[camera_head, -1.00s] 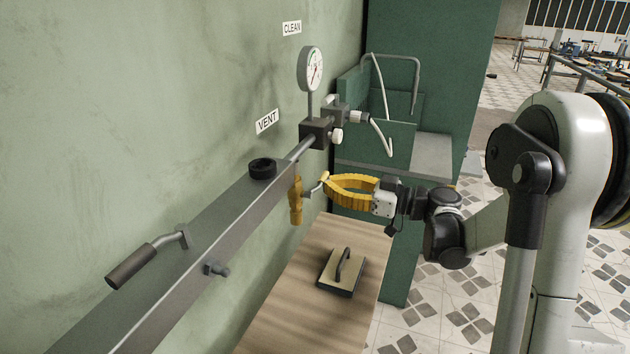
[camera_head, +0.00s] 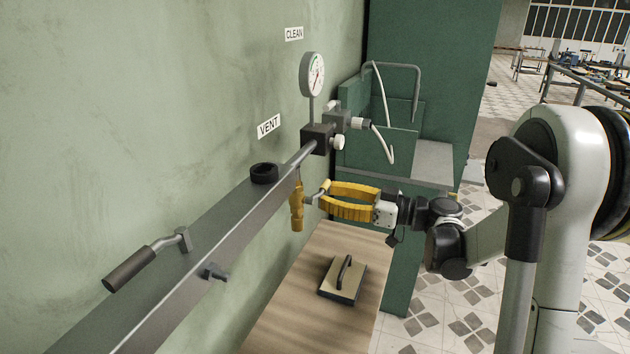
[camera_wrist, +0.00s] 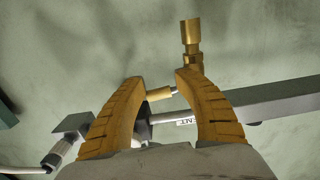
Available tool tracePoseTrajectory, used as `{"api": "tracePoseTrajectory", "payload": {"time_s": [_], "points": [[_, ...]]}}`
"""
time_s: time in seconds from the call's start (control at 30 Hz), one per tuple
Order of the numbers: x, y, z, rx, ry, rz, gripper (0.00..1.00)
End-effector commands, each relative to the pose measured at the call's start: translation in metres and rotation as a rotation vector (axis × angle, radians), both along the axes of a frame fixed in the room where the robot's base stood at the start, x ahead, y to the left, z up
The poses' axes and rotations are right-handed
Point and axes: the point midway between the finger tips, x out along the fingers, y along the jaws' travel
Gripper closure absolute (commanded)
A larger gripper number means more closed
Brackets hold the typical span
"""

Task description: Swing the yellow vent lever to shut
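The vent valve (camera_head: 297,207) is a brass-yellow body hanging at the end of the grey wall beam, below the VENT sign. It also shows at the top of the wrist view (camera_wrist: 191,38). Its lever has a grey stem and a small yellow grip (camera_wrist: 158,94). My gripper (camera_head: 322,198), with curved yellow ribbed fingers, points left at the valve. In the wrist view my gripper (camera_wrist: 158,80) is open, and the lever grip appears in the gap between its fingers. The stem runs partly behind the right finger. I cannot tell whether a finger touches the lever.
A pressure gauge (camera_head: 312,74) and pipe fittings stand above the beam (camera_head: 215,232). A dark-handled lever (camera_head: 135,268) sits at its near left. A wooden bench (camera_head: 300,300) below holds a flat block with a handle (camera_head: 343,280). A green cabinet (camera_head: 430,60) stands behind.

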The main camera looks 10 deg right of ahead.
Motion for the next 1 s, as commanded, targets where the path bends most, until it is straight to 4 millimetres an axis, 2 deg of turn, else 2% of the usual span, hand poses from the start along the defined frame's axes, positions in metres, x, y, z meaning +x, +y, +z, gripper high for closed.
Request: {"api": "tracePoseTrajectory", "payload": {"time_s": [0.27, 0.8, 1.0], "points": [[-0.001, -0.003, 0.001, 0.002, 0.0, -0.002, 0.62], [-0.035, -0.05, 0.0, 0.001, -0.001, -0.005, 0.62], [-0.041, -0.058, 0.0, 0.001, -0.001, -0.003, 0.62]]}}
